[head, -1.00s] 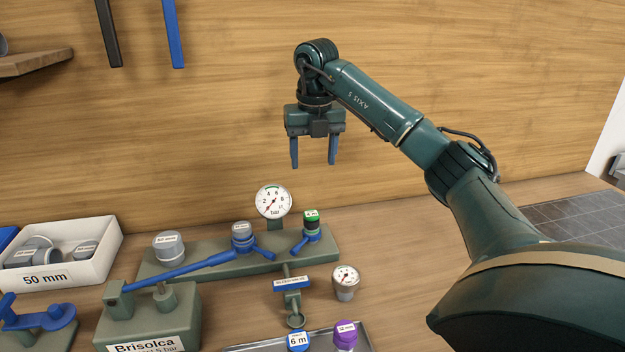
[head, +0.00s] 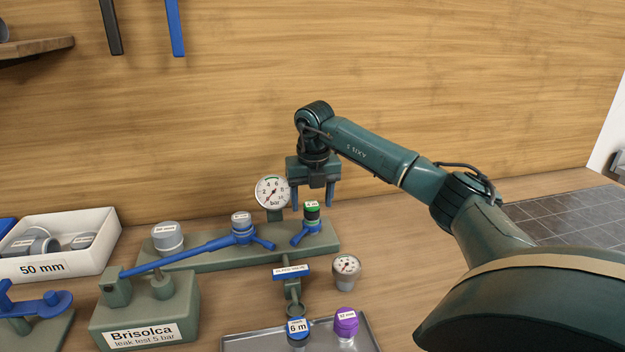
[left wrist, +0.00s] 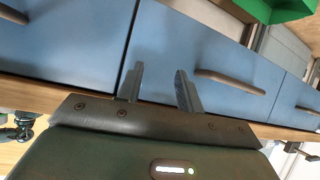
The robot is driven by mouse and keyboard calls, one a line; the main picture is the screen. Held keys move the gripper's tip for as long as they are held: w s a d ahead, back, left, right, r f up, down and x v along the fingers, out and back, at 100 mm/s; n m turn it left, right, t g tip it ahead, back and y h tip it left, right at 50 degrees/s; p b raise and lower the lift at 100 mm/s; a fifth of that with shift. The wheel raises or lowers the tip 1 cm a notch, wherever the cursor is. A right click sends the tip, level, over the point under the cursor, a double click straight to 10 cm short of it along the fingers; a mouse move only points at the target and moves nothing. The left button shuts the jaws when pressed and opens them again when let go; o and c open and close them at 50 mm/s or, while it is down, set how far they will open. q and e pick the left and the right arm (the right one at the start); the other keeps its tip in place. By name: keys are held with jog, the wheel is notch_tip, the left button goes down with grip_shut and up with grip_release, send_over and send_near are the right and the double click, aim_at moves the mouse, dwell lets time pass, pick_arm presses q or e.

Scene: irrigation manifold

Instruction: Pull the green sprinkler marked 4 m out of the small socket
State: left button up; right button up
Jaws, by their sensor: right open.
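The green-topped sprinkler (head: 312,212) stands upright in the socket at the right end of the grey-green manifold (head: 200,254), with a blue lever handle (head: 304,236) at its base. Its label is too small to read surely. My right gripper (head: 313,207) is open, pointing down, with its blue fingers at about the height of the sprinkler's top. In the picture one finger shows on each side of the cap; I cannot tell whether they touch it. My left gripper (left wrist: 160,88) is open and empty in the left wrist view, in front of blue drawers.
A pressure gauge (head: 271,192) stands just left of the right gripper. Grey caps sit further left on the manifold. A tray (head: 262,344) in front holds a blue "6 m" piece (head: 298,331) and a purple-capped piece (head: 346,322).

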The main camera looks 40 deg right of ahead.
jog(key=shift+w+f, duration=0.1)
jog(key=shift+f, duration=0.95)
jog(key=shift+c, duration=0.6)
jog(key=c, duration=1)
jog(key=shift+c, duration=0.2)
jog(key=shift+r, duration=0.1)
jog(key=shift+r+p, duration=0.8)
jog(key=shift+p, duration=0.05)
jog(key=shift+r+p, duration=0.35)
jog(key=shift+r+p, duration=0.75)
jog(key=shift+r, duration=0.05)
jog(key=shift+r, duration=0.15)
